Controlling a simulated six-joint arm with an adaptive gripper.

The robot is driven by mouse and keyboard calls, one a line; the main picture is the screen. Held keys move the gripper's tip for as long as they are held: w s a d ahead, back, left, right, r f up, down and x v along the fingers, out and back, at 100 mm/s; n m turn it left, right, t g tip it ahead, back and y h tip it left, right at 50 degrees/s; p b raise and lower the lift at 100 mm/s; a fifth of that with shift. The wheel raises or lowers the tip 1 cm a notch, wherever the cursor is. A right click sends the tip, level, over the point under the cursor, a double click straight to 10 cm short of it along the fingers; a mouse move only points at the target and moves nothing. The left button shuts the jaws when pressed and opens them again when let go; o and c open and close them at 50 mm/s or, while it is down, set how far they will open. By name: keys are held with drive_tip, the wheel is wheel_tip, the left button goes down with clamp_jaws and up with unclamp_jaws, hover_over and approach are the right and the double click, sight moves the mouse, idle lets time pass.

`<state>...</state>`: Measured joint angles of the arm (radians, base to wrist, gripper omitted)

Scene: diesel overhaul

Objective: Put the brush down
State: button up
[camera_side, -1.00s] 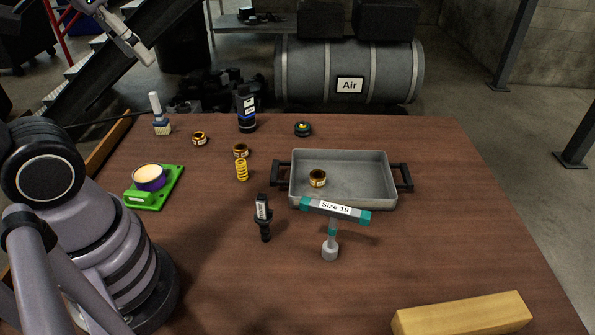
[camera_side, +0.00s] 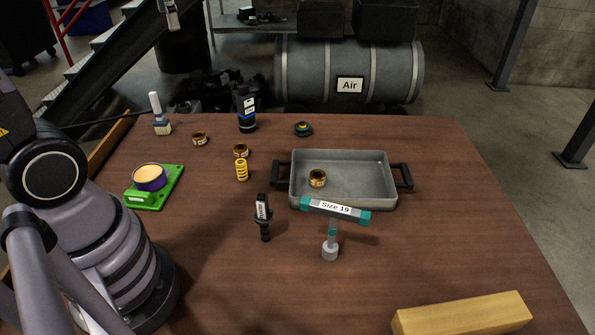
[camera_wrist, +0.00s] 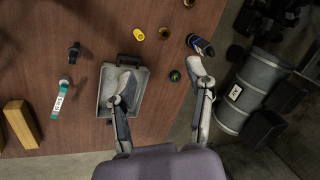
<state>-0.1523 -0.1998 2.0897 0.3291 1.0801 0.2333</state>
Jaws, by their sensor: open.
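The brush (camera_side: 161,114), with a white handle and a pale block-like lower end, stands upright at the back left of the table in the side view. It is apart from my gripper, and I do not find it in the wrist view. My gripper (camera_wrist: 160,75) is open and empty in the wrist view, its two fingers spread wide. In the side view only a small part of my gripper (camera_side: 172,14) shows at the top edge, high beyond the table's back edge.
A grey tray (camera_side: 362,182) holds a brass ring (camera_side: 317,178). Nearby are a Size 19 T-handled tool (camera_side: 331,230), a black injector-like part (camera_side: 263,216), a yellow spring (camera_side: 241,170), a blue-black bottle (camera_side: 247,111), a green stand (camera_side: 165,190) and a wooden block (camera_side: 462,315). The table's right side is clear.

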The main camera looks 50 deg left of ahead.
sight(158, 102)
drive_tip(key=w+a+f+m+g+y, duration=0.2)
drive_tip(key=w+a+f+g, duration=0.3)
drive_tip(key=a, duration=0.7)
drive_tip(key=w+a+f+m+g+y, duration=0.25)
drive_tip(key=w+a+f, duration=0.45)
drive_tip(key=a, duration=0.4)
drive_tip(key=a+f+g, duration=0.1)
drive_tip(key=a+f, duration=0.3)
drive_tip(key=f, duration=0.3)
drive_tip(key=s+a+f+m+g+y, duration=0.1)
drive_tip(key=a+f+g, duration=0.1)
drive_tip(key=a+f, duration=0.2)
drive_tip(key=s+a+f+m+g+y, duration=0.1)
drive_tip(key=a+f, duration=0.3)
drive_tip(key=f, duration=0.6)
drive_tip(key=shift+s+a+g, duration=0.1)
drive_tip(key=shift+s+g, duration=0.05)
drive_tip(key=shift+g, duration=0.1)
drive_tip(key=shift+x, duration=2.95)
drive_tip(key=shift+r, duration=0.1)
drive_tip(key=shift+c, duration=0.4)
clamp_jaws()
